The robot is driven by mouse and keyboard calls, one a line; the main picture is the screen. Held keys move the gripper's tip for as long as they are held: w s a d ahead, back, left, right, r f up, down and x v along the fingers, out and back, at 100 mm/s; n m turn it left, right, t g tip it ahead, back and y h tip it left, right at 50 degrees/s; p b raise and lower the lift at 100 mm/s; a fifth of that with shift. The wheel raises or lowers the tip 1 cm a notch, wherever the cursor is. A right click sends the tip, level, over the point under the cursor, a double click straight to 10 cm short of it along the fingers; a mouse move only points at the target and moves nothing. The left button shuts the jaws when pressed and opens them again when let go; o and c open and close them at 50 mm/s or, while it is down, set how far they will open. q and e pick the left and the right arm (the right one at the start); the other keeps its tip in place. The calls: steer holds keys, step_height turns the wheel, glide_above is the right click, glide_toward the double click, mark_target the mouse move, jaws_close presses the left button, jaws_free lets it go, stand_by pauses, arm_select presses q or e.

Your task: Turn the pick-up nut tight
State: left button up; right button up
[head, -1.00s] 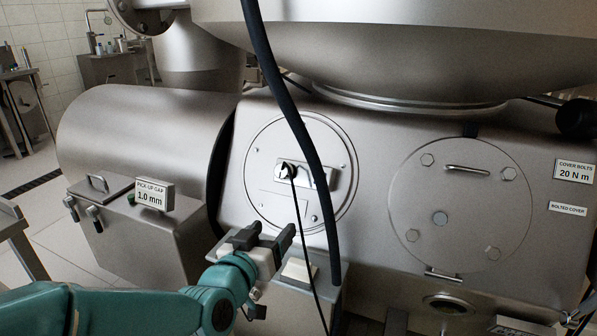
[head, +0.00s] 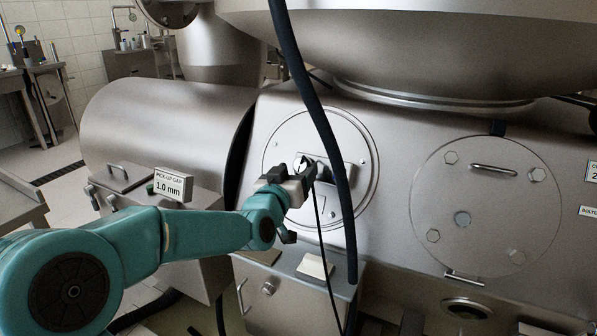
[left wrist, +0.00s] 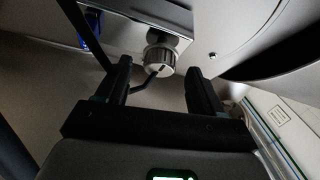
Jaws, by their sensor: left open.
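The pick-up nut (left wrist: 160,60) is a pale knurled knob in the left wrist view, by a dark bent rod or cord. In the head view it shows as a bright round end (head: 300,163) on the sensor block at the middle of a round cover plate (head: 283,205). My left gripper (head: 292,176) is open and empty, raised in front of the plate just below the nut. In the left wrist view its fingers stand either side of the nut's line, with the nut around or just past the tips; contact cannot be told. My right gripper is not in view.
A thick dark hose (head: 322,135) hangs in front of the plate, close right of my gripper. A thin black cable (head: 322,240) drops below the nut. A steel box (head: 285,290) stands below, and a "PICK-UP GAP 1.0 mm" sign (head: 172,186) is at left.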

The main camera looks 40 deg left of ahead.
arm_select(q)
steer(key=shift+x, duration=1)
steer(key=c, duration=1)
steer(key=shift+c, duration=0.2)
